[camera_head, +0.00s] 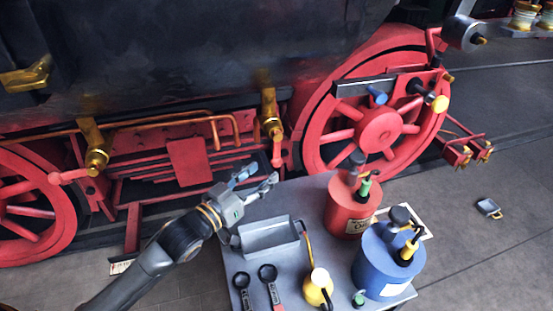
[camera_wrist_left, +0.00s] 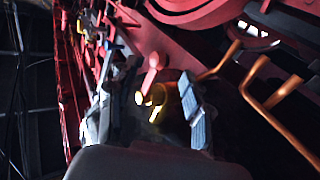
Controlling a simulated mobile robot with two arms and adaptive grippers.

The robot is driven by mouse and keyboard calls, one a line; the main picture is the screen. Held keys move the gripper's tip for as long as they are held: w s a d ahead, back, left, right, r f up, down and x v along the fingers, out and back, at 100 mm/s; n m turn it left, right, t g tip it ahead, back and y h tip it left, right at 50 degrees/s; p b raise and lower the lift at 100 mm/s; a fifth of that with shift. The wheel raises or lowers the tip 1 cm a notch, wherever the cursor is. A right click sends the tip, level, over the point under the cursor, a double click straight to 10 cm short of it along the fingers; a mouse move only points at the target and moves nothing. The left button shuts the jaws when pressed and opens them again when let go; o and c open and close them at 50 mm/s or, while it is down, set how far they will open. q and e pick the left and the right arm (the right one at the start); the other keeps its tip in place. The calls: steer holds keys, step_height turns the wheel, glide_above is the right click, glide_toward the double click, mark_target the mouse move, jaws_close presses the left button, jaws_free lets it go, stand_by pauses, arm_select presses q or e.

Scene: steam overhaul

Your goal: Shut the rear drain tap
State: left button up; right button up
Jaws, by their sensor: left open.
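Two brass drain taps show on the locomotive's underside in the head view. The right tap (camera_head: 270,115) has a red lever (camera_head: 278,152) hanging down. The left tap (camera_head: 95,150) has a red lever (camera_head: 68,177) lying out sideways to the left. I cannot tell from the frames which is called rear. My left gripper (camera_head: 259,180) is open and empty, just below and left of the right tap's lever. In the left wrist view, a red lever with a rounded end (camera_wrist_left: 153,70) and brass parts (camera_wrist_left: 150,98) show between the open fingers (camera_wrist_left: 158,105), seemingly farther off. My right gripper is out of view.
A grey table below the engine holds a grey tray (camera_head: 270,252), a red oil can (camera_head: 350,208), a blue can (camera_head: 385,265), a yellow oiler (camera_head: 318,288) and two tools with red handles (camera_head: 273,292). Copper pipes (camera_head: 180,118) run beside the taps. Red spoked wheels flank them.

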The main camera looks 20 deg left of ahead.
mark_target(273, 166)
arm_select(q)
steer(key=x, duration=0.6)
steer(key=shift+w+p, duration=0.15)
steer(key=shift+p, duration=0.25)
steer(key=shift+d, duration=0.1)
jaws_close()
